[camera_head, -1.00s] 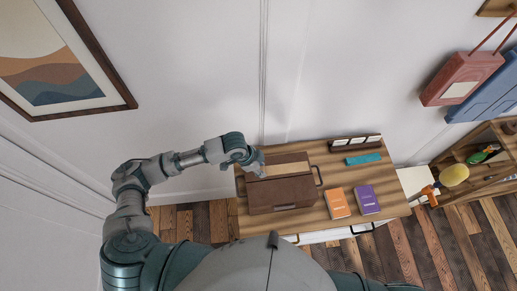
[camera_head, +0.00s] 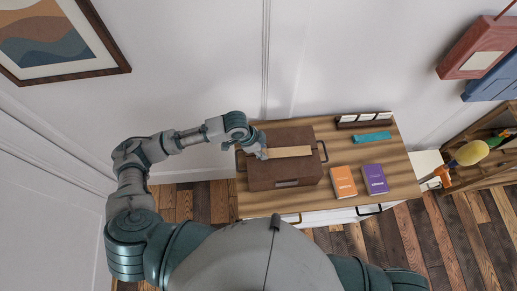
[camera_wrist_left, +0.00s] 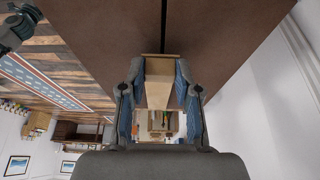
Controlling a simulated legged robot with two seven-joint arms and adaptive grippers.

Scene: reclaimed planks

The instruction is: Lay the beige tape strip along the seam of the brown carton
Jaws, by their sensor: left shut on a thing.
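The brown carton (camera_head: 270,180) sits on the left part of a wooden top. Its dark seam (camera_wrist_left: 164,25) shows in the left wrist view and runs up to the strip's end. My left gripper (camera_head: 262,153) is at the carton's left side, shut on the left end of the beige tape strip (camera_head: 290,151). The strip extends right across the carton's top, roughly parallel to its long edges. The strip also shows between the fingers in the left wrist view (camera_wrist_left: 159,92). I cannot tell whether it touches the carton. My right gripper is out of view.
An orange book (camera_head: 343,182) and a purple book (camera_head: 375,180) lie right of the carton. Behind them are a teal item (camera_head: 371,139) and a dark holder with white cards (camera_head: 362,120). Black handles stick out at the carton's sides. The white wall stands behind.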

